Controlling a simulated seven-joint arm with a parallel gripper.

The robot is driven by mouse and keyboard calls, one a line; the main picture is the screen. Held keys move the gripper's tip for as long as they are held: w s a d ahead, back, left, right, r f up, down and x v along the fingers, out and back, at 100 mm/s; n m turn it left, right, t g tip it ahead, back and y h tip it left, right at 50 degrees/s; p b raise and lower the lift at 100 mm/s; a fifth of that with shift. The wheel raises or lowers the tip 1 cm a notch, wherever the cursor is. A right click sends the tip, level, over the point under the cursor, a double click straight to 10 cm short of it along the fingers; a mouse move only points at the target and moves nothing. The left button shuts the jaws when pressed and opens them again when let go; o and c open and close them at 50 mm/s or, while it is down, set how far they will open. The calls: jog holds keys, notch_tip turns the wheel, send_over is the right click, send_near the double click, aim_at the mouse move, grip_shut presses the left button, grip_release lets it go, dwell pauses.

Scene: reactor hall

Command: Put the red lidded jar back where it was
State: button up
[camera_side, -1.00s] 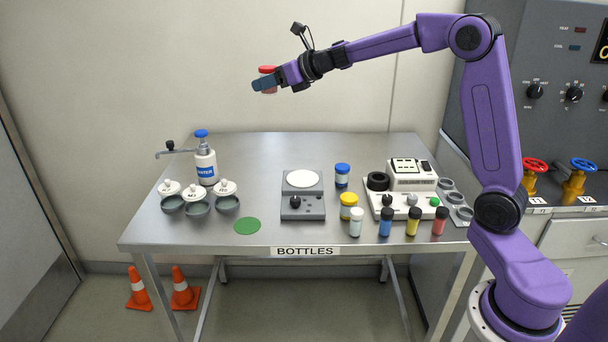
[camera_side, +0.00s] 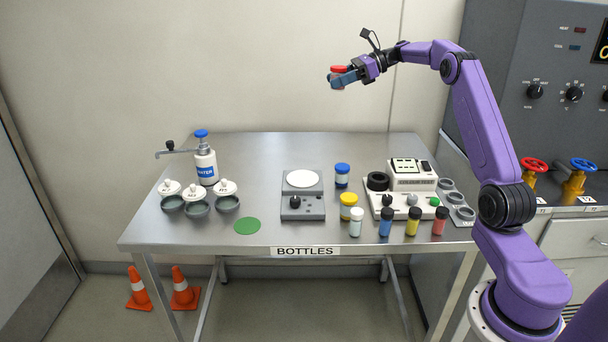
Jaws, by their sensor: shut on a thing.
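The red lidded jar (camera_side: 339,69) is held high above the table, with its red lid on top and most of its body hidden by the fingers. My gripper (camera_side: 342,79) is shut on it, up against the wall backdrop and well clear of everything on the table. Two other lidded jars stand on the table: a blue-lidded jar (camera_side: 342,175) behind and a yellow-lidded jar (camera_side: 348,206) in front of it. A green round mark (camera_side: 247,226) lies bare on the table's front left part.
A stirrer-like plate (camera_side: 303,205) with a white disc stands mid-table. Several small coloured vials (camera_side: 386,222) stand along the front right, before a white instrument (camera_side: 411,176). The table's back middle is clear.

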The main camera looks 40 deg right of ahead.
jog(key=shift+n+y, duration=0.3)
jog(key=f, duration=0.9)
jog(key=s+d+f, duration=0.1)
jog(key=f, duration=1.7)
jog(key=shift+s+d+f, duration=0.2)
jog(key=shift+d+f, duration=0.2)
jog(key=shift+f+g, duration=0.15)
jog(key=shift+g, duration=0.15)
jog(key=o, duration=0.9)
jog(key=shift+o, duration=0.2)
